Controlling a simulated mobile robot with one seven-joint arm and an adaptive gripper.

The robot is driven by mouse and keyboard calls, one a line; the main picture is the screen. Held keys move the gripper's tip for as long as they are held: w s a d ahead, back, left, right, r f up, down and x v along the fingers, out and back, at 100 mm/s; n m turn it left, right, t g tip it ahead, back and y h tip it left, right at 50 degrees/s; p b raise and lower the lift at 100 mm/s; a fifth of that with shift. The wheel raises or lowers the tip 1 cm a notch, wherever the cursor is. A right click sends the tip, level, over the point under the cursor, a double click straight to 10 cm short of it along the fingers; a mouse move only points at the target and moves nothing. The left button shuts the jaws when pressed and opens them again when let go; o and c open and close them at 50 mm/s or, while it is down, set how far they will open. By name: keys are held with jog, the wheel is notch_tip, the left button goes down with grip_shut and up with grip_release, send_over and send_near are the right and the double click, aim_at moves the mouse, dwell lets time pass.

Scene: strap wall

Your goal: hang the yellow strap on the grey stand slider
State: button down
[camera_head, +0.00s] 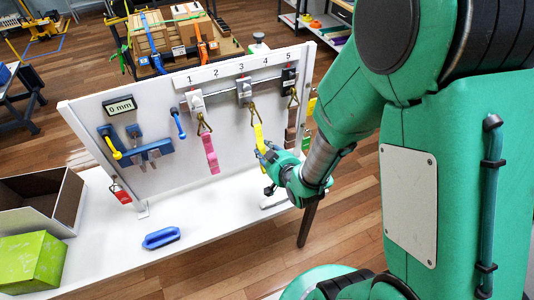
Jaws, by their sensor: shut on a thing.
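The yellow strap (258,133) is upright in front of the white panel, with its brass ring (255,115) at the top. My gripper (266,153) is shut on the strap's lower part. The ring is just below a grey slider (244,90) under the number 3; I cannot tell whether it is on that slider's hook.
A blue rack (150,152) with tools and a 0 mm display (121,106) are on the panel's left. A blue handle-like piece (161,238), a green box (32,262) and an open box (40,215) are on the white table (110,270). The table's front middle is clear.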

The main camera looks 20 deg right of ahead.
jog(key=shift+w+f, duration=0.1)
jog(key=shift+w, duration=1.25)
jog(key=shift+w+f+b, duration=0.55)
jog(key=shift+f+b, duration=0.1)
jog(key=shift+b, duration=0.25)
jog(key=shift+w, duration=0.1)
jog(key=c, duration=1.3)
grip_release()
jog(key=shift+o, duration=0.2)
jog(key=v, duration=1.2)
jog(key=shift+f, duration=0.1)
jog(key=shift+w+b, duration=0.1)
jog(key=shift+b, duration=0.25)
